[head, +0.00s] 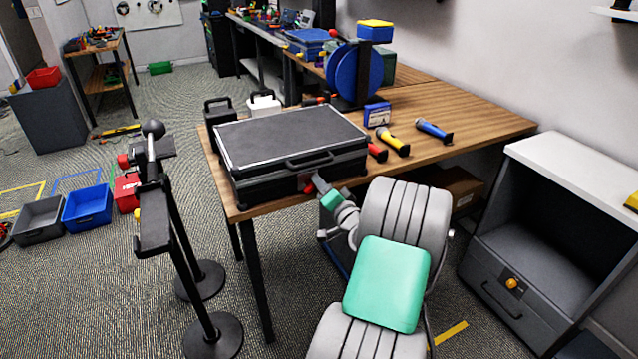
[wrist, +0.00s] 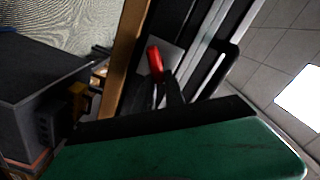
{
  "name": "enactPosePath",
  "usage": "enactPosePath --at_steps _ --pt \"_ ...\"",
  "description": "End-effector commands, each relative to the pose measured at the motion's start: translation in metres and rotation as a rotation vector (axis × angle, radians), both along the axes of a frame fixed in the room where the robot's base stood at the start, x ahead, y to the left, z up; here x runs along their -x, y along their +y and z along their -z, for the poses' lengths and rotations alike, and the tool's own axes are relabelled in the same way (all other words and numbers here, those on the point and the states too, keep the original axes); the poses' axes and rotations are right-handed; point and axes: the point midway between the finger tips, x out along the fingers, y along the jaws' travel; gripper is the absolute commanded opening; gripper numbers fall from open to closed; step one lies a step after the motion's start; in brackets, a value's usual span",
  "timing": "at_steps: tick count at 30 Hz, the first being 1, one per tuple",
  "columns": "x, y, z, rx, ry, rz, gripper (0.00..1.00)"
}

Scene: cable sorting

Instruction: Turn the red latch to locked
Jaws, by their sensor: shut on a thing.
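The case is closed and lies flat on the wooden table. In the wrist view the red latch (wrist: 154,58) sticks up from a light plate on the case front. My gripper (head: 315,184) is at the case front, shut on the latch. In the wrist view my gripper (wrist: 165,85) has its dark fingers at the latch's lower end. The fingers hide that part, and I cannot tell the latch's exact angle.
Yellow (head: 393,142) and blue (head: 434,131) microphone-like things lie right of the case. A blue reel (head: 355,75) stands behind. A black stand (head: 155,215) is left of the table. A grey cabinet (head: 545,230) is at the right.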

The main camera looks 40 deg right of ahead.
Motion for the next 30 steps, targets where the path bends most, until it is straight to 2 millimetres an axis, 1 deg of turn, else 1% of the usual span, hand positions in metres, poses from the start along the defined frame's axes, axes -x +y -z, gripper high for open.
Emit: enactPosePath --at_steps 9,15,22,30 --pt "0.001 -0.004 0.006 -0.285 -0.083 0.001 0.0" --pt "0.002 -0.005 0.01 -0.437 -0.127 0.002 0.0" --pt "0.002 -0.005 0.013 -0.558 -0.164 0.001 0.0" --pt "0.002 -0.005 0.015 -0.62 -0.182 0.002 0.0"
